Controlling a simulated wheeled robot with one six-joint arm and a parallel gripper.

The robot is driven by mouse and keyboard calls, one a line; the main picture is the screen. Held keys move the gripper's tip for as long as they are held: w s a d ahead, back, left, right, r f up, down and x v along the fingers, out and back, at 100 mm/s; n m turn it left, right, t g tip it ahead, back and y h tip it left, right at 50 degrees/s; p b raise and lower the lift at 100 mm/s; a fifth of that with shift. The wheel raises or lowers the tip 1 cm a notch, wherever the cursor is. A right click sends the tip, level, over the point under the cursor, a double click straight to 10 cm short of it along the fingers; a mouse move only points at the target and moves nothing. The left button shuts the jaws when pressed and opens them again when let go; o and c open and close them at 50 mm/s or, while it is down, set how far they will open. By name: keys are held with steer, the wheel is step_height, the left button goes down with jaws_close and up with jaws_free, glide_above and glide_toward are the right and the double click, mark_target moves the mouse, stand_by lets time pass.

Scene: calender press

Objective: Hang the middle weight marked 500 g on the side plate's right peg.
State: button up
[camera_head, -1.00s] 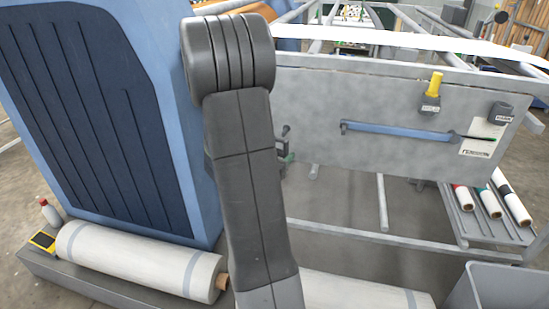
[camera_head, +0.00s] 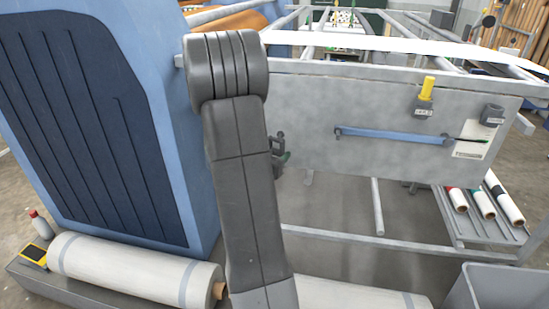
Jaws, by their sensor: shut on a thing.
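My arm (camera_head: 238,190) stands upright in the front middle and covers what lies behind it. My gripper and anything in it do not show; they may be behind the arm. The grey side plate (camera_head: 385,95) spans the right half. A grey block with a small label (camera_head: 424,109) is on it, with a yellow upright piece (camera_head: 427,87) above. A second grey labelled piece (camera_head: 492,113) is near the plate's right end. The labels are too small to read. No weight marked 500 g can be made out, and I cannot tell which part is the right peg.
A blue bar (camera_head: 395,135) runs across the plate toward a paper label (camera_head: 472,149). A dark fitting (camera_head: 280,150) shows beside my arm. A blue machine housing (camera_head: 165,130) fills the left. A white roll (camera_head: 130,270), coloured rolls (camera_head: 481,202) and a grey bin (camera_head: 500,288) stand low.

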steer(key=w, duration=0.2)
steer(key=w+d, duration=0.1)
steer(key=w, duration=0.1)
steer(key=shift+w+f, duration=0.15)
steer(key=shift+w, duration=0.1)
steer(key=shift+w+f, duration=0.1)
stand_by(1.0)
steer(key=o, duration=1.2)
steer(key=shift+d, duration=0.1)
steer(key=shift+o, duration=0.2)
